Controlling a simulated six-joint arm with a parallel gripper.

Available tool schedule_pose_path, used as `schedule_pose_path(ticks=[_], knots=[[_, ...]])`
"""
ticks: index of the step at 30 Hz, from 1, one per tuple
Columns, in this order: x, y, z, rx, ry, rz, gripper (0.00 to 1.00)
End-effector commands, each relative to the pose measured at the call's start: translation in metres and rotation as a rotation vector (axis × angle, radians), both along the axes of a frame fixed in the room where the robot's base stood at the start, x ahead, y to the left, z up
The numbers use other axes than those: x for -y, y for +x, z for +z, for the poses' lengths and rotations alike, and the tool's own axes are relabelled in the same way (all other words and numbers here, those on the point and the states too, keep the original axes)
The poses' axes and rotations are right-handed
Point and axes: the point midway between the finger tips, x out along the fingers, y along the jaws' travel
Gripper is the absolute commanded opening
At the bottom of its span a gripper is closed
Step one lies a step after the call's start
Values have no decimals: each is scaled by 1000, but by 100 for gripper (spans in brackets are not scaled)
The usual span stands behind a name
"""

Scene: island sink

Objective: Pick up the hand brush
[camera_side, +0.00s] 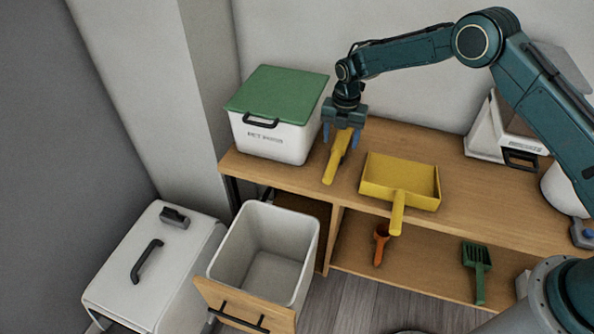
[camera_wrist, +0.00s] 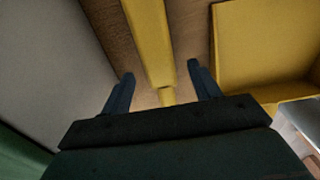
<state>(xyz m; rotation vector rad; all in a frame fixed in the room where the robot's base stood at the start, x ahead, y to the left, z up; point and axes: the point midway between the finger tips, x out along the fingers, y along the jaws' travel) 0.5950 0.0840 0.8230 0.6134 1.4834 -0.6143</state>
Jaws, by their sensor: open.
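The hand brush (camera_side: 337,156) is yellow and lies on the wooden shelf top, between the white bin with the green lid and the yellow dustpan. Its handle points toward the front edge. My gripper (camera_side: 342,135) is above the far part of the brush, with its jaws open. In the wrist view the brush (camera_wrist: 150,45) runs up the middle, between the two blue fingers (camera_wrist: 161,85). The gripper hides part of the brush in the side view. I cannot tell whether the fingers touch it.
The yellow dustpan (camera_side: 388,179) lies just right of the brush, its handle over the front edge. The green-lidded bin (camera_side: 271,139) stands close on the left. A wall is behind. An orange scoop (camera_side: 380,243) and a green slotted scoop (camera_side: 478,268) are lower down. An open bin (camera_side: 262,251) stands in front.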

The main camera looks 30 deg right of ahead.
Motion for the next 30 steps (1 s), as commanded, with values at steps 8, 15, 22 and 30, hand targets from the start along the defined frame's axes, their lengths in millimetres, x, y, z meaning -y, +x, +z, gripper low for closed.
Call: schedule_pose_path(ticks=[8,15,22,30], knots=[[0,0,-16,1,1,0,62],[0,0,-16,1,0,0,62],[0,0,-16,1,0,0,56],[0,1,-15,3,0,0,7]])
